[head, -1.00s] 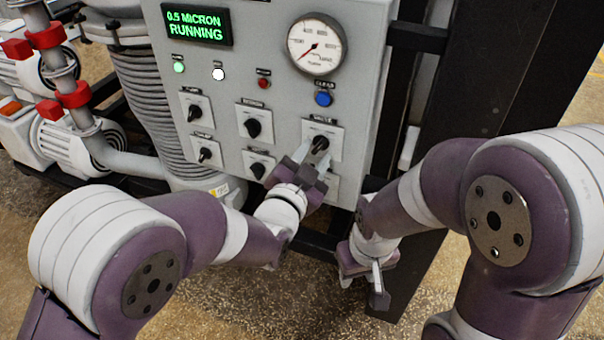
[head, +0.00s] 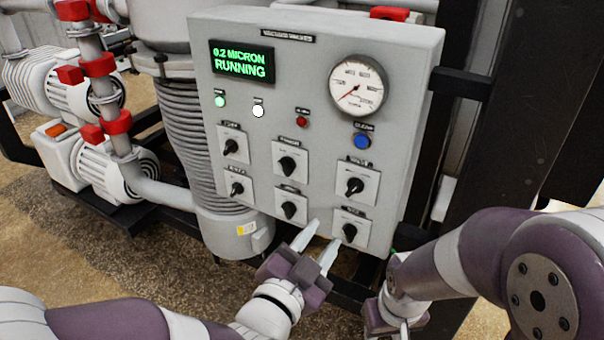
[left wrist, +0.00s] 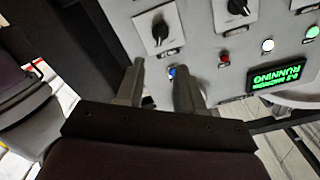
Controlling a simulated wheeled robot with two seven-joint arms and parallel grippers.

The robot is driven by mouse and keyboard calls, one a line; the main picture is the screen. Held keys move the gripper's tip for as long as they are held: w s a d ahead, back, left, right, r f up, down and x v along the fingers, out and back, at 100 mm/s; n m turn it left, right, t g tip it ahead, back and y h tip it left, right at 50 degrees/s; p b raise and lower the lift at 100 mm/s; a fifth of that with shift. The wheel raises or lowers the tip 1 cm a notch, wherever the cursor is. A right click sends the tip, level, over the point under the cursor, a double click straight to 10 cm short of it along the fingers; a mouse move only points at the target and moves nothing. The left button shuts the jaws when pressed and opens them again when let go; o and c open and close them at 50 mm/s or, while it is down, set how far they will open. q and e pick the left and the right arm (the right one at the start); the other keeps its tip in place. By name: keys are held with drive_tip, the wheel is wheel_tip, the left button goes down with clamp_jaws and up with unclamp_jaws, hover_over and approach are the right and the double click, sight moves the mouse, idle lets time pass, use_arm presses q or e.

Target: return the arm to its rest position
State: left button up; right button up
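My left gripper (head: 317,247) is in front of the lower right part of the grey control panel (head: 420,75). Its two pale fingers are apart with nothing between them, and it looks clear of the knobs. In the left wrist view the same fingers (left wrist: 158,88) stand apart, with the panel beyond them. My right gripper (head: 405,325) hangs low at the right, near the bottom edge of the head view. Its fingers are mostly hidden, so I cannot tell how far apart they are.
The panel carries several black rotary knobs (head: 355,186), a blue button (head: 361,141), a gauge (head: 357,86) and a green display (head: 242,64) reading "0.2 MICRON RUNNING". A dark frame post (head: 490,130) stands at right. Pumps and pipes (head: 100,150) stand at left. Speckled floor (head: 60,255) lies below.

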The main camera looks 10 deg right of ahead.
use_arm(q)
drive_tip(key=s+a+f+n+g+y, duration=0.2)
drive_tip(key=a+f+g+y, duration=0.15)
drive_tip(key=f, duration=0.35)
drive_tip(key=s+a+f+n+g+y, duration=0.2)
drive_tip(key=a+f+n+g, duration=0.1)
drive_tip(key=f+g, duration=0.3)
drive_tip(key=s+a+f+n+g+y, duration=0.1)
drive_tip(key=a+n, duration=0.3)
drive_tip(key=a, duration=0.5)
drive_tip(key=s+a+f+n+g+y, duration=0.2)
drive_tip(key=s+a+n+g+y, duration=0.1)
drive_tip(key=a, duration=0.6)
drive_tip(key=shift+a+f+n, duration=0.2)
drive_tip(key=shift+a+n, duration=0.15)
drive_tip(key=shift+n, duration=0.05)
drive_tip(key=shift+y, duration=0.25)
